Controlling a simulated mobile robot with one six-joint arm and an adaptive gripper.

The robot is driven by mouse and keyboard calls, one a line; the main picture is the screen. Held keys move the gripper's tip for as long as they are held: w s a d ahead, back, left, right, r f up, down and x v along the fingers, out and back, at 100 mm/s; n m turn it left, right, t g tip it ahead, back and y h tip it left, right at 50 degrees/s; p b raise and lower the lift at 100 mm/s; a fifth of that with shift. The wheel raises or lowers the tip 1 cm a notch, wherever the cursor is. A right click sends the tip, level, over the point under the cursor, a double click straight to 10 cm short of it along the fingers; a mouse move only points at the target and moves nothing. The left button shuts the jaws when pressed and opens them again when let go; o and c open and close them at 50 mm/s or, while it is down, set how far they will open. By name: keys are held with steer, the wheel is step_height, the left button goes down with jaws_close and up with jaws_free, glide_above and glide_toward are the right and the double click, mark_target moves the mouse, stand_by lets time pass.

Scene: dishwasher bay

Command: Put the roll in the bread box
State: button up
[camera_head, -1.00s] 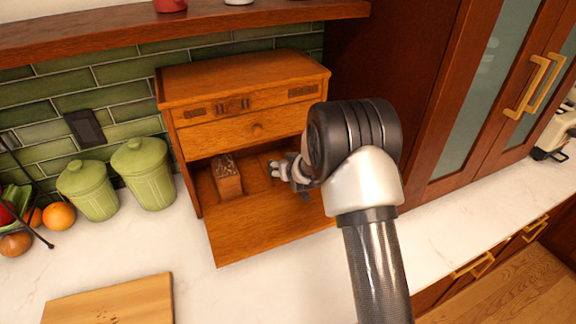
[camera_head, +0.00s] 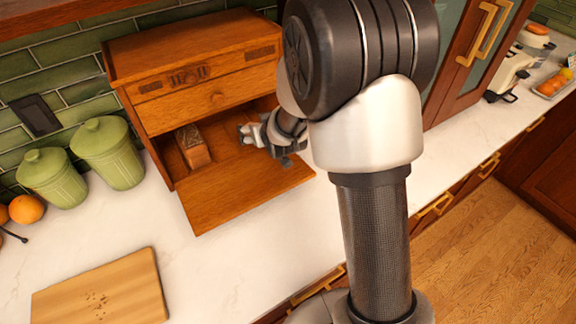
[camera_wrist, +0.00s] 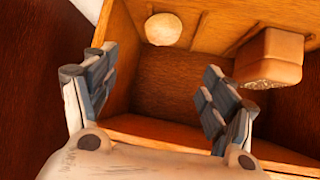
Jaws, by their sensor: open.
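The wooden bread box (camera_head: 195,65) stands on the counter with its front flap (camera_head: 240,195) folded down. A pale, round, roll-like thing (camera_wrist: 163,29) lies on wood inside the box in the wrist view, beyond my fingertips and apart from them. In the head view I cannot make it out; my arm may hide it. My gripper (camera_wrist: 155,92) is open, with nothing between its fingers. In the head view my gripper (camera_head: 256,138) is at the box's open front, above the flap's inner part and right of a brown loaf (camera_head: 193,147).
The loaf also shows at the right of the wrist view (camera_wrist: 272,55). Green canisters (camera_head: 108,152) stand left of the box. A cutting board (camera_head: 100,290) with crumbs lies at the front left. Tall cabinets stand to the right. Bare counter lies around the flap.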

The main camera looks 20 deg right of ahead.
steer(key=s+r+g, duration=0.2)
steer(key=s+r, duration=0.7)
steer(key=s+a+r+g, duration=0.1)
steer(key=s+r+g, duration=0.1)
steer(key=s, duration=1.2)
steer(key=s+a+r+g, duration=0.1)
steer(key=s+r+g, duration=0.1)
steer(key=s, duration=1.3)
steer(key=shift+r, duration=0.5)
steer(key=shift+w, duration=0.1)
steer(key=shift+c, duration=0.6)
